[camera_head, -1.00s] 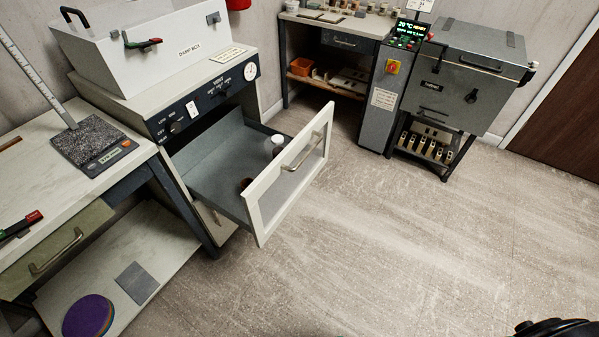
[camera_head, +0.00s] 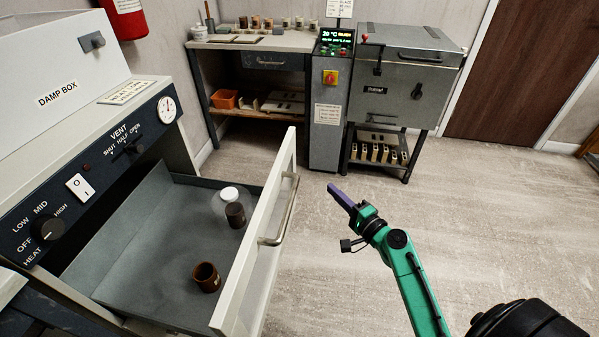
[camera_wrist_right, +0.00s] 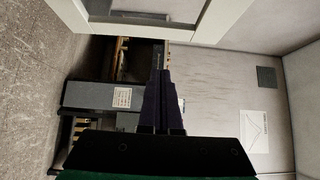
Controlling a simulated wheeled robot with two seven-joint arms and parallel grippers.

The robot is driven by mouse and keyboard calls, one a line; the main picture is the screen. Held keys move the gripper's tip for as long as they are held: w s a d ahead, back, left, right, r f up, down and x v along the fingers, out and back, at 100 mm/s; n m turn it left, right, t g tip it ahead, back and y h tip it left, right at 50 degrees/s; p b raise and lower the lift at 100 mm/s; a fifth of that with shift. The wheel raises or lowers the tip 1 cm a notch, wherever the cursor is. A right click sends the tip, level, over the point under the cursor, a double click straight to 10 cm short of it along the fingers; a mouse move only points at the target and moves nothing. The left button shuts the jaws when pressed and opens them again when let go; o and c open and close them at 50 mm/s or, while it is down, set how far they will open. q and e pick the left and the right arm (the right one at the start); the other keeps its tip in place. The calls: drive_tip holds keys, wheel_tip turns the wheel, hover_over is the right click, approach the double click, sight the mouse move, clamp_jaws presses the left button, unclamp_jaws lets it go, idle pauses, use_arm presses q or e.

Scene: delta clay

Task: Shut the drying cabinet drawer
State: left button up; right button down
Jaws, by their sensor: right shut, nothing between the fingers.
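The drying cabinet drawer (camera_head: 155,262) is pulled out, with a white-framed front (camera_head: 262,240) and a metal bar handle (camera_head: 287,215). Inside stand a white-lidded jar (camera_head: 229,194), a dark cup (camera_head: 235,214) and a brown cup (camera_head: 206,278). The cabinet's control panel (camera_head: 95,165) is at the left. My right gripper (camera_head: 336,193) is shut and empty, in the air to the right of the drawer front and apart from it. In the right wrist view its closed fingers (camera_wrist_right: 162,98) point toward the room, with part of the white drawer frame (camera_wrist_right: 150,25) at the top. My left gripper is not in view.
A damp box (camera_head: 55,65) sits on the cabinet. A workbench (camera_head: 265,42) and a grey kiln-like unit (camera_head: 400,75) stand at the back. The floor (camera_head: 500,220) to the right is clear. A red cylinder (camera_head: 125,18) hangs on the wall.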

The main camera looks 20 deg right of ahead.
approach(295, 166)
drive_tip(key=w+d, duration=0.2)
drive_tip(key=w, duration=0.1)
drive_tip(key=w+a+p, duration=0.1)
drive_tip(key=w+a, duration=0.1)
drive_tip(key=a, duration=0.1)
drive_tip(key=shift+r+p, duration=0.35)
drive_tip(key=shift+p, duration=0.05)
drive_tip(key=shift+w+a+f, duration=0.1)
drive_tip(key=shift+w+a, duration=0.1)
drive_tip(key=shift+a, duration=0.1)
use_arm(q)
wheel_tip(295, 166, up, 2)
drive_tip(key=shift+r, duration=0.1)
